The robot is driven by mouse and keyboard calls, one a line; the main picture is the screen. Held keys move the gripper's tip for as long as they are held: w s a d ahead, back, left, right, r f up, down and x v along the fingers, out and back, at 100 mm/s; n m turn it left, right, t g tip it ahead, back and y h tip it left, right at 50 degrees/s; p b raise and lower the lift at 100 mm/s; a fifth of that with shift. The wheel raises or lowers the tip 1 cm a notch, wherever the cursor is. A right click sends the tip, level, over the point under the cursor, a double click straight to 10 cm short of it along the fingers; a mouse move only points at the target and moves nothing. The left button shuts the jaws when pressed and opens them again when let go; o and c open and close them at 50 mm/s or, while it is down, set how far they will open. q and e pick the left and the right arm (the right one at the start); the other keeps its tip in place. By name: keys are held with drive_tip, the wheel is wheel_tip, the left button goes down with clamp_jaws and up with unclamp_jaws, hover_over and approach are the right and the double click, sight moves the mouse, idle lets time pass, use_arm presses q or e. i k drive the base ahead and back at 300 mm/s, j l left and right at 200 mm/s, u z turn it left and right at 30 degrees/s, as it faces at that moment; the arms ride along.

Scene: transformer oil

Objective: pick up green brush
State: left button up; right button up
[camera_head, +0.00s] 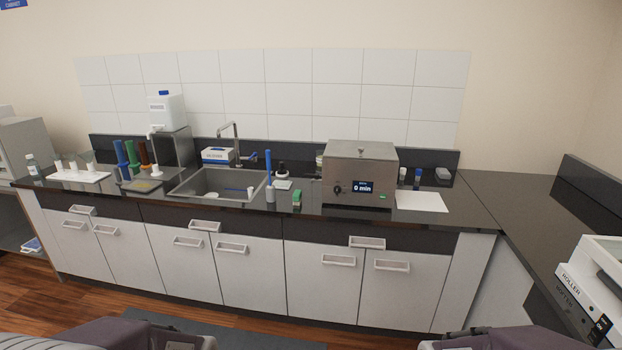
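A green upright brush-like item (132,156) stands at the left of the counter, between a blue one (120,157) and an orange-brown one (144,154). It is small in the picture, and I cannot make out bristles. A small green-and-white object (297,198) stands at the counter's front edge, right of the sink; I cannot tell what it is. Only parts of my arms show along the bottom edge, well short of the counter. Neither gripper's fingertips can be seen.
The sink (215,184) lies right of the upright items, with a tall blue-handled item (268,170) beside it. A white jug (167,111) stands on a metal stand behind. A metal bath (360,174) and white sheet (421,202) are farther right. Dark counter (470,205) there is clear.

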sight(297, 193)
drive_tip(key=i+l+u, duration=0.15)
drive_tip(key=i+u, duration=0.3)
drive_tip(key=i, duration=0.2)
drive_tip(key=i+l+u, duration=0.4)
drive_tip(key=i, duration=0.25)
drive_tip(key=i+l+u, duration=0.45)
drive_tip(key=i+l, duration=0.15)
drive_tip(key=i+l+u, duration=0.1)
drive_tip(key=i+l, duration=0.45)
